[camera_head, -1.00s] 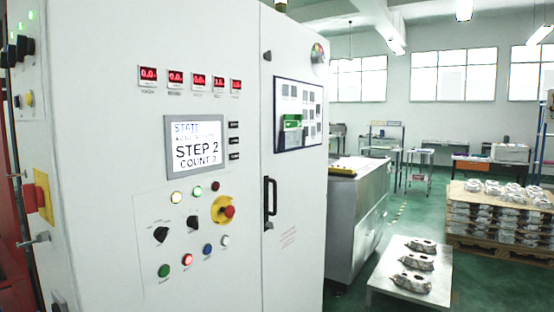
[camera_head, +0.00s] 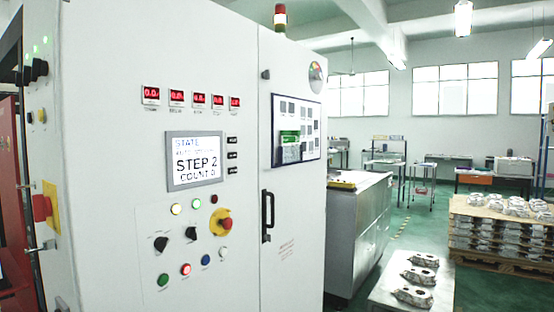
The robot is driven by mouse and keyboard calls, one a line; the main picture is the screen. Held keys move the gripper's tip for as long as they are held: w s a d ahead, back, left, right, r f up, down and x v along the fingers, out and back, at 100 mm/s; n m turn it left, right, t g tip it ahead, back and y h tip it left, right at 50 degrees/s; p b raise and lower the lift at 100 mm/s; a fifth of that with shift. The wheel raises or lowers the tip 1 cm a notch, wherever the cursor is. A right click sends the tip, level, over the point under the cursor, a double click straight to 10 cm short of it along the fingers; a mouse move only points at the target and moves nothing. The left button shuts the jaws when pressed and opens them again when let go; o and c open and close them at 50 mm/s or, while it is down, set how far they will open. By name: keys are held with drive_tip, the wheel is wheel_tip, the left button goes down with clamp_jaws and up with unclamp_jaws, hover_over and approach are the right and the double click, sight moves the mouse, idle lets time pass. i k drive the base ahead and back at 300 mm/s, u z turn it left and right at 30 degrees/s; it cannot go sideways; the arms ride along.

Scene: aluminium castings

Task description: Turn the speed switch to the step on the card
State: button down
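A white control cabinet (camera_head: 100,120) fills the left half of the view. Its screen (camera_head: 195,160) reads "STEP 2" and "COUNT 0". Below the screen are two black rotary switches, a left one (camera_head: 161,244) with small marks around it and a right one (camera_head: 191,232). I cannot tell from the labels which is the speed switch. On the right door hangs a dark-framed panel (camera_head: 296,112) with small pale squares and a green patch (camera_head: 289,137); whether this is the card is too small to tell. My gripper is not in view.
A red emergency stop on a yellow plate (camera_head: 221,223) and several round buttons surround the switches. A black door handle (camera_head: 267,215) sticks out. A metal box (camera_head: 355,230) and a table with castings (camera_head: 385,293) stand right. Green floor lies beyond.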

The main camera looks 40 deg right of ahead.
sight(192, 232)
drive_tip(key=u, duration=0.55)
drive_tip(key=k, duration=0.95)
drive_tip(key=z, duration=1.4)
drive_tip(key=i, duration=1)
drive_tip(key=z, duration=0.1)
